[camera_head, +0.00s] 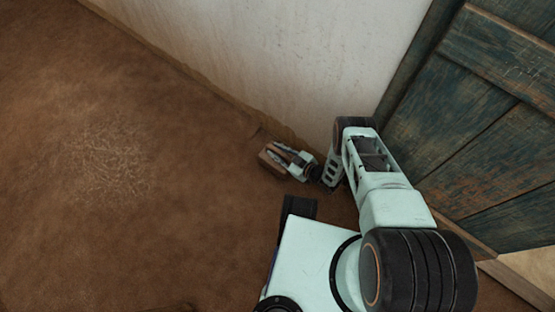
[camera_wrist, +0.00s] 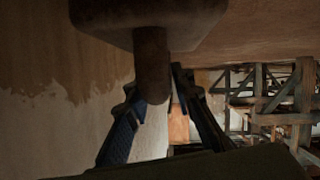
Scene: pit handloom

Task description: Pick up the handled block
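The handled block (camera_wrist: 190,28) hangs into the top of the wrist view as a brown slab. Its round handle (camera_wrist: 152,55) points down from it in that picture, toward my gripper. In the head view the block (camera_head: 266,162) is a small brown shape low by the foot of the wall, partly hidden by my fingers. My gripper (camera_head: 277,152) is at the block with its fingers apart. In the wrist view the fingers (camera_wrist: 157,90) lie left and right of the handle, very close to it; whether they touch it is unclear.
A pale plaster wall (camera_head: 285,60) rises right behind the block. A weathered blue-green wooden panel (camera_head: 480,120) stands at the right, near my arm. The brown earth floor (camera_head: 110,190) is clear at the left. A wooden frame (camera_wrist: 275,105) shows in the wrist view.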

